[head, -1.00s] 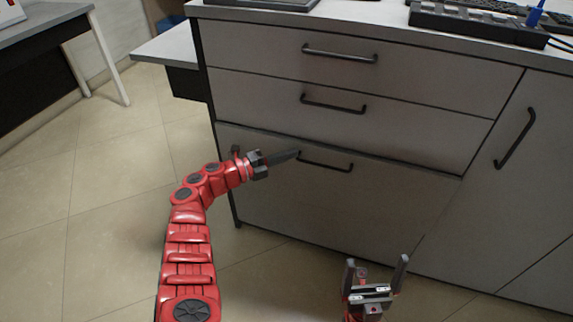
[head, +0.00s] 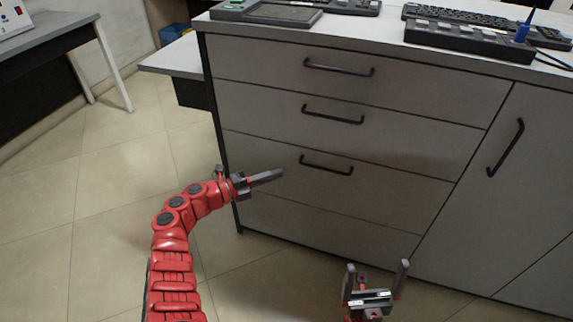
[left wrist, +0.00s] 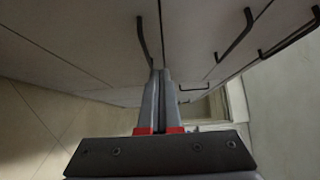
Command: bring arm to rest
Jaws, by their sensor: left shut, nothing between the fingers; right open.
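My left gripper (head: 279,173) is shut and empty in front of the cabinet's left part. Its fingertips point right, a little left of and below the lower handle (head: 326,168) and apart from it in the head view. In the left wrist view its fingers (left wrist: 160,72) lie together with nothing between them, and a dark handle (left wrist: 143,45) shows just beyond the tips. My red left arm comes in from the bottom left. My right gripper (head: 377,266) is open and empty at the bottom, low in front of the cabinet, fingers pointing up.
The grey cabinet (head: 330,210) has stacked drawers that look shut and a door (head: 530,170) at right. A keyboard (head: 480,17) and a black device (head: 470,40) lie on top. Another table (head: 60,38) stands far left. The tiled floor (head: 100,190) at left is clear.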

